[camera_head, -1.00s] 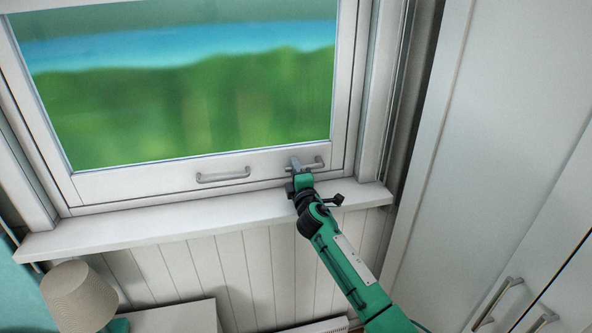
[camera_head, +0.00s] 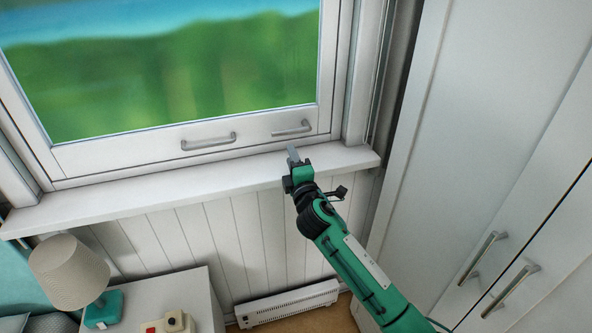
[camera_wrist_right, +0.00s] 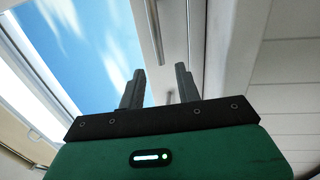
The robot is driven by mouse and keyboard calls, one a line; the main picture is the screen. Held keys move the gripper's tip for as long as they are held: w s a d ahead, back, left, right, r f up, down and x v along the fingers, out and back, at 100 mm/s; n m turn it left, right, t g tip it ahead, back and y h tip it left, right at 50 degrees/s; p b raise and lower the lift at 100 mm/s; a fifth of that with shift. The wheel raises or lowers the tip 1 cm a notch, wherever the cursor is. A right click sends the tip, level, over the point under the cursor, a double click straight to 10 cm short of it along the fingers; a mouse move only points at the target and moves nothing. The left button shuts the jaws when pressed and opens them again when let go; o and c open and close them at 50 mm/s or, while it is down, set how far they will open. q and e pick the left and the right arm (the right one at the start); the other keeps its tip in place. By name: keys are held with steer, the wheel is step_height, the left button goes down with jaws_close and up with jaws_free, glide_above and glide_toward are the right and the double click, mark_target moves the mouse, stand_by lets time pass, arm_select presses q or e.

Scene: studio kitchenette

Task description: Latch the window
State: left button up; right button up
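The window (camera_head: 165,70) fills the upper left of the head view and its sash sits in the white frame. A grey latch handle (camera_head: 291,128) lies nearly level along the lower right of the sash. A longer grey pull handle (camera_head: 208,142) is to its left. My right gripper (camera_head: 293,153) is just below the latch handle, over the sill, and apart from it. In the right wrist view my right gripper (camera_wrist_right: 160,85) has its two fingers spread with nothing held between them. My left gripper is in neither view.
The white sill (camera_head: 130,188) juts out under the window. A lamp (camera_head: 70,272) stands on a white bedside table (camera_head: 205,305) at lower left, and a heater (camera_head: 288,303) is low on the wall. Tall white cupboards (camera_head: 480,130) with bar handles close off the right side.

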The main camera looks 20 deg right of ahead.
steer(key=shift+s+f, duration=0.15)
steer(key=shift+s, duration=0.65)
steer(key=shift+s+f, duration=0.1)
steer(key=shift+s, duration=0.7)
